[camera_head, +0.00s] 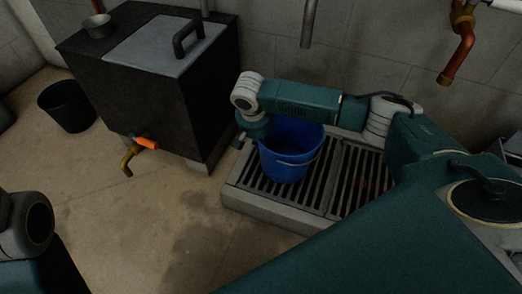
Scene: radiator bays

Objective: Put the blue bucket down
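The blue bucket (287,158) is upright over the left part of the slatted metal grate (333,198). From this view I cannot tell whether its base rests on the slats or hangs just above them. My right arm reaches in from the right across the back of the bucket, and its wrist bends down at the bucket's left rim. Only a small dark part of my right gripper (241,143) shows beside that rim. Its fingers are mostly hidden, so its hold on the bucket is unclear. My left arm shows at the lower left, with its gripper out of view.
A black boiler box (150,85) with a grey lid and a brass tap with an orange handle (144,142) stands left of the grate. A black bucket (68,106) is on the floor at far left. Pipes (309,22) hang at the wall. The front floor is clear.

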